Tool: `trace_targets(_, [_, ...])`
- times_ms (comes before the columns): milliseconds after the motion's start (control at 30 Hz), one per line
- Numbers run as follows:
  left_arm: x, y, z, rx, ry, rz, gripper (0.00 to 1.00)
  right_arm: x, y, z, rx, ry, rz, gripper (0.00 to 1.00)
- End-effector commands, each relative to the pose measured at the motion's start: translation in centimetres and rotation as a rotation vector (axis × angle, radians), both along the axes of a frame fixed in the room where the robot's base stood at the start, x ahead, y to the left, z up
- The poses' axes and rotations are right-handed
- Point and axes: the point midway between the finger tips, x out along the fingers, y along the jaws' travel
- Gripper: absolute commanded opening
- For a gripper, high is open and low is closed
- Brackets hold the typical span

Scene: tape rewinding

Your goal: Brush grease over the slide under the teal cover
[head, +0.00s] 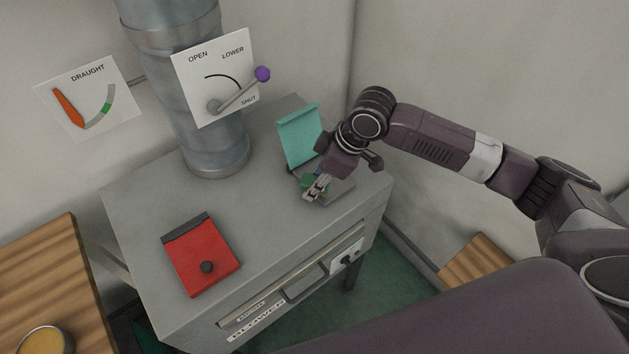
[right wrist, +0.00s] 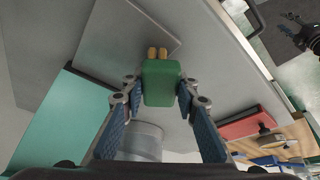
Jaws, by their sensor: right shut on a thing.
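The teal cover (head: 299,136) stands raised on the grey cabinet top, and it also shows at the left of the right wrist view (right wrist: 62,118). A flat grey slide plate (head: 342,190) lies beside its foot; in the right wrist view the plate (right wrist: 120,38) fills the upper left.
A red cover (head: 203,258) with a black knob lies flat on the cabinet (head: 265,225). A metal pipe (head: 210,140) rises behind, with a purple-knobbed lever (head: 240,88) on its plate. A round tin with yellow contents (head: 45,342) stands on the wooden surface at lower left.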

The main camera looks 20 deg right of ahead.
Motion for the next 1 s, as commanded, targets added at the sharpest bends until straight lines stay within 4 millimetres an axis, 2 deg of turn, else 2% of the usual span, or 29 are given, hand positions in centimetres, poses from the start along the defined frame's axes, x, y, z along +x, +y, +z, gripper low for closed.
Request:
trace_targets(367, [-0.1, 0.1, -0.1, 0.001, 0.001, 0.001, 0.35, 0.0, 0.0, -0.6, 0.0, 0.0, 0.0, 0.08])
trace_targets(700, [-0.1, 0.1, 1.4, 0.001, 0.001, 0.001, 0.35, 0.9, -2.5, -0.3, 0.0, 0.001, -0.002, 0.08])
trace_targets(1000, [-0.1, 0.1, 1.8, 0.001, 0.001, 0.001, 0.35, 1.3, -3.6, -0.3, 0.0, 0.001, -0.002, 0.08])
